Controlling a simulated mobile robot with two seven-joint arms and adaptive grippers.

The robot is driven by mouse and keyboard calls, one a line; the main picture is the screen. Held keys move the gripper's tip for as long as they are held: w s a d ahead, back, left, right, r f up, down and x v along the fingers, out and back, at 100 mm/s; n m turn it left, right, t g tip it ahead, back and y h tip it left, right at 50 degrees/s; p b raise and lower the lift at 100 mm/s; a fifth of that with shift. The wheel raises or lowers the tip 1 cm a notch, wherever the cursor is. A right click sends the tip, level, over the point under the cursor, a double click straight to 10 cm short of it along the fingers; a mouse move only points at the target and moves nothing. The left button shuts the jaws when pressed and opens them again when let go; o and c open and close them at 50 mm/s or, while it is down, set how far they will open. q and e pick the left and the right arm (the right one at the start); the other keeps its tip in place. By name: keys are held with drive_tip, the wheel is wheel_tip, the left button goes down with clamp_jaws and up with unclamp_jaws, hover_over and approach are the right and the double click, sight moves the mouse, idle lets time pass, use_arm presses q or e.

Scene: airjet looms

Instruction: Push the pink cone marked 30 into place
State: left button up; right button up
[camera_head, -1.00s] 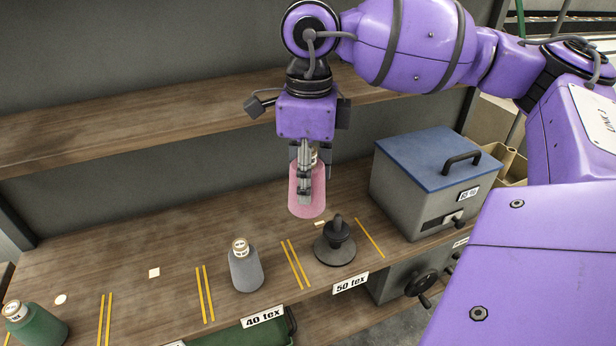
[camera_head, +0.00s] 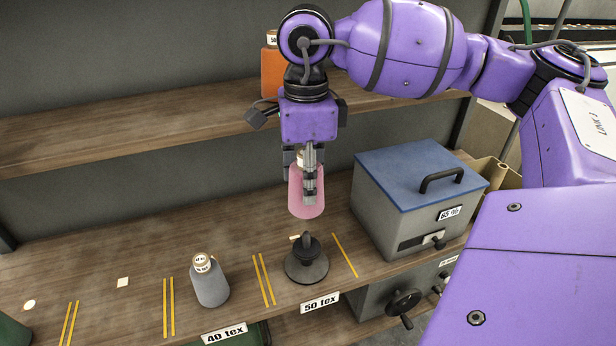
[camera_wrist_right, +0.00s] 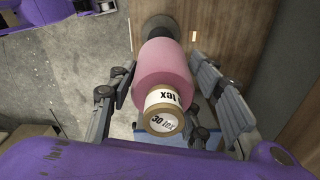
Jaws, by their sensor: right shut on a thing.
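The pink cone (camera_head: 306,198) hangs upright in my right gripper (camera_head: 309,190), above the shelf board. In the right wrist view the pink cone (camera_wrist_right: 164,75) shows a label reading 30 tex on its top end, between the two fingers of the right gripper (camera_wrist_right: 166,92). In the head view a dark round stand with a knob (camera_head: 307,262) is on the shelf below the cone, behind the 50 tex label. The cone is apart from the stand. My left gripper is not in view.
A grey cone (camera_head: 210,281) stands left of the stand, behind the 40 tex label (camera_head: 225,333). A grey box with a blue lid (camera_head: 420,174) stands close on the right. An orange cone (camera_head: 270,74) is on the upper shelf (camera_head: 150,122). Yellow lines (camera_head: 264,279) divide the lower shelf.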

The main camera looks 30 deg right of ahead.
sight(296, 208)
drive_tip(key=shift+a, duration=0.1)
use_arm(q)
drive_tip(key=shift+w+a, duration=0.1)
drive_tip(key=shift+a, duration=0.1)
use_arm(e)
drive_tip(key=shift+f, duration=0.85)
wheel_tip(296, 208, down, 4)
drive_tip(key=shift+r+b, duration=0.1)
drive_tip(key=shift+b, duration=0.75)
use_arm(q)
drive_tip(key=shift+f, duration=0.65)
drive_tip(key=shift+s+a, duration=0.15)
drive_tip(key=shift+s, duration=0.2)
